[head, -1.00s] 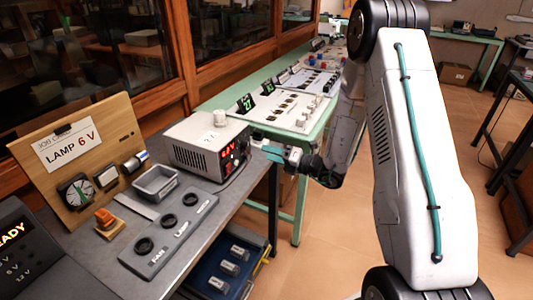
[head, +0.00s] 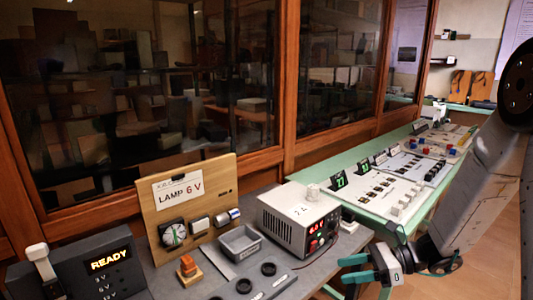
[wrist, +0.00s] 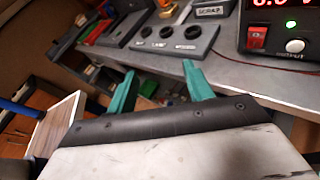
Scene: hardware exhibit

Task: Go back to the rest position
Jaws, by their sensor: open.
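My gripper (head: 346,269) has two teal fingers and hangs in front of the bench edge, right of and below the power supply in the head view. In the wrist view my gripper (wrist: 158,70) has its fingers spread apart with nothing between them. The grey power supply (head: 290,222) has a lit red display; its front, with a red switch and a lit green button, shows in the wrist view (wrist: 285,28). The fingers look apart from it. Part of my arm is cut off at the right of the head view.
The grey bench holds a wooden "LAMP 6 V" board (head: 198,190), a grey bin (head: 239,242), an orange block (head: 187,267) and a black "READY" box (head: 85,270). A green table (head: 375,205) with panels stands beyond. Wood-framed glass cabinets line the back. Floor is clear at right.

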